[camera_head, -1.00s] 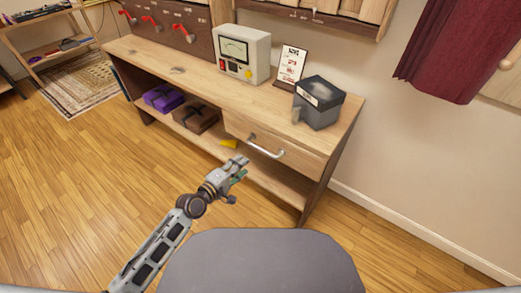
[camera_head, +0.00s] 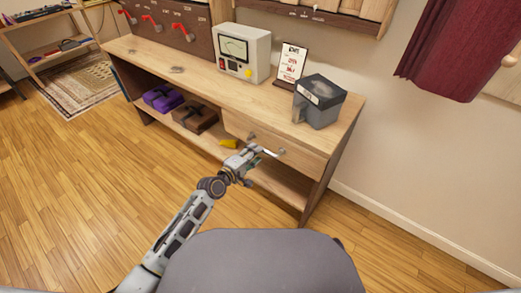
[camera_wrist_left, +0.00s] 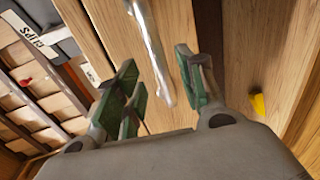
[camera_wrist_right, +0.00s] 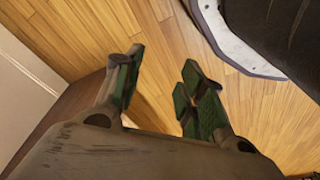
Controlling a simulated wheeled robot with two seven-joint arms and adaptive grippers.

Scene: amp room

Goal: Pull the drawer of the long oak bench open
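The long oak bench (camera_head: 200,75) runs along the wall in the head view. Its drawer (camera_head: 295,155) sits at the right end under the top and looks shut. The metal bar handle (camera_head: 268,152) is partly hidden by my left gripper (camera_head: 252,158). In the left wrist view the handle (camera_wrist_left: 152,50) runs down between the open green-padded fingers of the left gripper (camera_wrist_left: 160,85). I cannot tell if they touch it. My right gripper (camera_wrist_right: 163,85) is open and empty in the right wrist view, above the wooden floor.
On the bench top are a grey box (camera_head: 318,100), a small sign (camera_head: 291,64) and a cream meter (camera_head: 244,52). The lower shelf holds a purple item (camera_head: 163,98), a brown item (camera_head: 195,117) and a yellow item (camera_head: 228,144). The floor (camera_head: 80,190) at left is clear.

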